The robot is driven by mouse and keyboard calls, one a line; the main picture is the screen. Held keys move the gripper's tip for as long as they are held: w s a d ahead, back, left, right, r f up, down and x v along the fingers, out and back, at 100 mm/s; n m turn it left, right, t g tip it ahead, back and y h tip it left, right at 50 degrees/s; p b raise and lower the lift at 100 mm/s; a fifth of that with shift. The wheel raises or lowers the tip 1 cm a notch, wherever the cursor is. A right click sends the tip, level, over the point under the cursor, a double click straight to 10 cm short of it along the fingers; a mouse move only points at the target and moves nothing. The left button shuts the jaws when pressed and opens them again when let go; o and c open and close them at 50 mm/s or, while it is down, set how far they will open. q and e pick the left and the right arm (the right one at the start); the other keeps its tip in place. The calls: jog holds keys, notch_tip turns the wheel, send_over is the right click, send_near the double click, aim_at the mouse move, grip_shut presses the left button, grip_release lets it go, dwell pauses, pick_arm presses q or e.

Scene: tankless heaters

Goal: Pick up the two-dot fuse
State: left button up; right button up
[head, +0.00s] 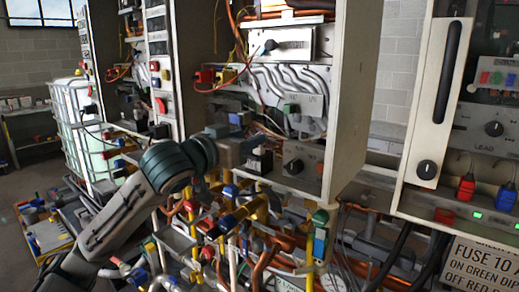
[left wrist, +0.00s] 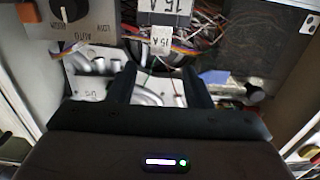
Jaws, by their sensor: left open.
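My left gripper (head: 243,146) reaches in from the left to the front of the open heater cabinet in the head view. In the left wrist view its two dark fingers (left wrist: 158,78) stand apart with no fuse held between them. Beyond them is a block marked 15 A (left wrist: 172,8) with a white 15 A tag (left wrist: 160,40), seen upside down. In the head view a dark block (head: 259,162) sits just below the gripper. My right gripper is not in view.
A grey panel with a knob (head: 299,166) stands right of the gripper, inside the cabinet wall (head: 352,95). Loose wires and white tubes (head: 285,80) fill the space above. Dense coloured valves and pipes (head: 228,222) crowd below. A second heater (head: 432,110) stands at right.

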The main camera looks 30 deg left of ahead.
aim_at(259, 152)
pick_arm(q)
jog(key=w+p, duration=0.1)
jog(key=w, duration=0.1)
jog(key=w+f+p, duration=0.1)
jog(key=w, duration=0.1)
jog(key=shift+w+d+p, duration=0.1)
jog(key=shift+d+p, duration=0.15)
jog(key=shift+p, duration=0.1)
jog(key=shift+w+f, duration=0.1)
jog(key=shift+w, duration=0.35)
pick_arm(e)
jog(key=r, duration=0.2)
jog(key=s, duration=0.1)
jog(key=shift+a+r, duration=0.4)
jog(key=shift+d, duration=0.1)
pick_arm(q)
grip_shut()
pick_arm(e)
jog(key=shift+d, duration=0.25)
